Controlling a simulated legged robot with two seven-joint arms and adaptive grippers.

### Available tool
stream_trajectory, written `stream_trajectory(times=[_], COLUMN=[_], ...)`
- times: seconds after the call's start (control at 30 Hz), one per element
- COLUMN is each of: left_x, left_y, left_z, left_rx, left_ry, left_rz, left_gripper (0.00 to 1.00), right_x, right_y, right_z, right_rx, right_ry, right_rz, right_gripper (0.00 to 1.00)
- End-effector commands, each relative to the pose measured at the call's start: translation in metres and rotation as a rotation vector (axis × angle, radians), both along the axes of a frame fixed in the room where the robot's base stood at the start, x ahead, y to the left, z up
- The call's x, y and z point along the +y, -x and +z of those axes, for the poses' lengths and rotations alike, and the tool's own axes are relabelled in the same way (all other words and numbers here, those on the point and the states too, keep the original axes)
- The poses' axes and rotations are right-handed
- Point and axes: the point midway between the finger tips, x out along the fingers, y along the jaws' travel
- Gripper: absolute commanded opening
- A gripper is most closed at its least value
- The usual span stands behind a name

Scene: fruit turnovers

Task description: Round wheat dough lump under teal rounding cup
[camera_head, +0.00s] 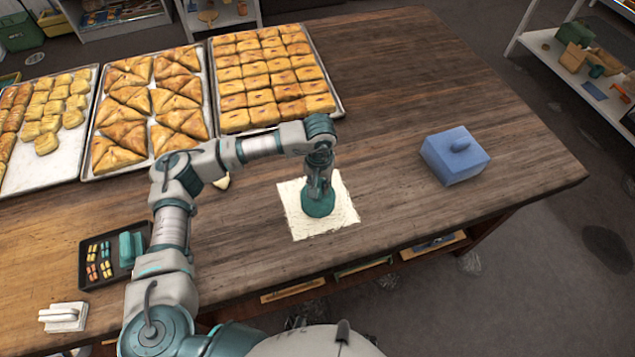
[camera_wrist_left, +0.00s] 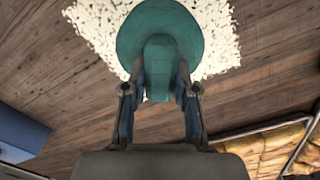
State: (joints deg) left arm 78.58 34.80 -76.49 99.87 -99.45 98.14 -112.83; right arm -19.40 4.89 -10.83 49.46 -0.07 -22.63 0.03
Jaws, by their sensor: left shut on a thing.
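The teal rounding cup (camera_head: 318,205) is upside down over a pale floured patch (camera_head: 345,217) on the table. My left gripper (camera_head: 319,186) is above the cup and shut on its knob. In the left wrist view the cup (camera_wrist_left: 133,38) fills the top middle, and the fingers of my left gripper (camera_wrist_left: 159,90) press on both sides of the knob. The floured patch (camera_wrist_left: 219,25) shows around it. No dough lump is visible; whatever is under the cup is hidden. I cannot tell whether the cup's rim touches the patch. My right gripper is not in view.
Trays of pastries (camera_head: 213,100) line the back left. A blue lidded box (camera_head: 455,158) stands to the right. A black tray (camera_head: 87,281) with small coloured pieces and a white block (camera_head: 63,317) are at the front left. The table between patch and box is clear.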

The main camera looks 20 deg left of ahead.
Motion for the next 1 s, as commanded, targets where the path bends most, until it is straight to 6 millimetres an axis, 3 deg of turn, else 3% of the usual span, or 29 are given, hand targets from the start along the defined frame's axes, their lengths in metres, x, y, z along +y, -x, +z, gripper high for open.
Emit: stream_trajectory(times=[0.27, 0.8, 1.0], left_x=[0.000, 0.000, 0.000], left_y=[0.000, -0.001, 0.000], left_z=[0.007, 0.067, 0.076], left_rx=[-0.002, -0.002, 0.000], left_ry=[0.001, 0.001, 0.000], left_rz=[0.000, 0.000, 0.000], left_gripper=[0.00, 0.00, 0.00], right_x=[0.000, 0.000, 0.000], right_y=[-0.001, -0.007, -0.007], right_z=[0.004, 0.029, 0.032], right_rx=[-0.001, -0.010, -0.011], right_ry=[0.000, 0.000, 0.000], right_rz=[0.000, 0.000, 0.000], right_gripper=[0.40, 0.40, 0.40])
